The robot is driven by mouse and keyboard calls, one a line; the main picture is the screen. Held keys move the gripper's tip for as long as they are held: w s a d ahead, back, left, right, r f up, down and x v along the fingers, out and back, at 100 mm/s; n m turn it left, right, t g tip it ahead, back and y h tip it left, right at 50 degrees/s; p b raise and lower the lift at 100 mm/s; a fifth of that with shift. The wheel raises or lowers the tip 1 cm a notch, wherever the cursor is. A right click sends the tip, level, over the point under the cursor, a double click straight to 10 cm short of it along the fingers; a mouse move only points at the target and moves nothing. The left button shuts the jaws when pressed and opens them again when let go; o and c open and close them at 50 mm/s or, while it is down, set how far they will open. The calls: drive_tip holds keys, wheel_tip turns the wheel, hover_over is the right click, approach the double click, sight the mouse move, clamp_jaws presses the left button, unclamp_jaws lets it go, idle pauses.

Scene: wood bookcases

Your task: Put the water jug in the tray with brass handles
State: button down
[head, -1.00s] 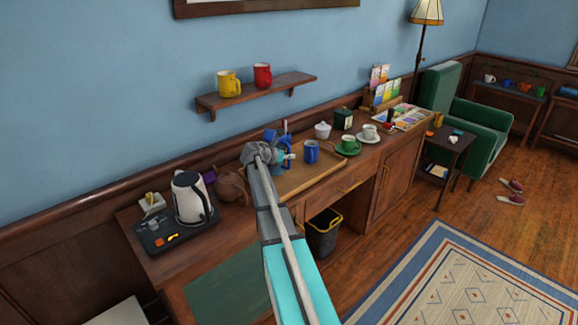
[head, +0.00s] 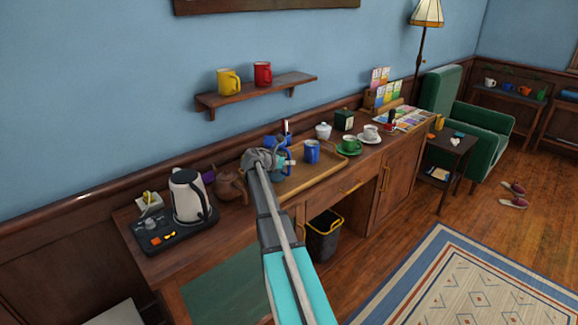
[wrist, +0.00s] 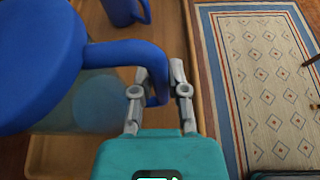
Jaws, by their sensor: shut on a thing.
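The water jug has a blue lid (wrist: 35,60), a blue handle (wrist: 145,52) and a clear bluish body (wrist: 95,102). In the head view the jug (head: 285,163) is partly hidden behind my gripper. My gripper (wrist: 160,85) is shut on the jug's handle, one finger on each side. The wooden tray (head: 322,173) lies on the desk, and its wooden floor shows in the wrist view beneath the jug. The jug is over or in the tray's left part; I cannot tell whether its base touches. A blue mug (head: 312,151) stands in the tray, right of the jug.
A brown teapot (head: 230,184) and a kettle (head: 188,196) on a dark base stand left of the tray. A white lidded pot (head: 323,131), a green cup (head: 349,145) and a white cup (head: 370,132) stand to the right. A shelf (head: 257,92) with two mugs hangs above.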

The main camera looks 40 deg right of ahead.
drive_tip(key=shift+f, duration=0.1)
idle(0.3)
drive_tip(key=c, duration=0.6)
unclamp_jaws()
drive_tip(key=shift+c, duration=0.2)
drive_tip(key=shift+r, duration=0.2)
drive_tip(key=p+v, duration=0.4)
drive_tip(key=v, duration=0.8)
drive_tip(key=shift+p, duration=0.35)
drive_tip(key=shift+f, duration=0.1)
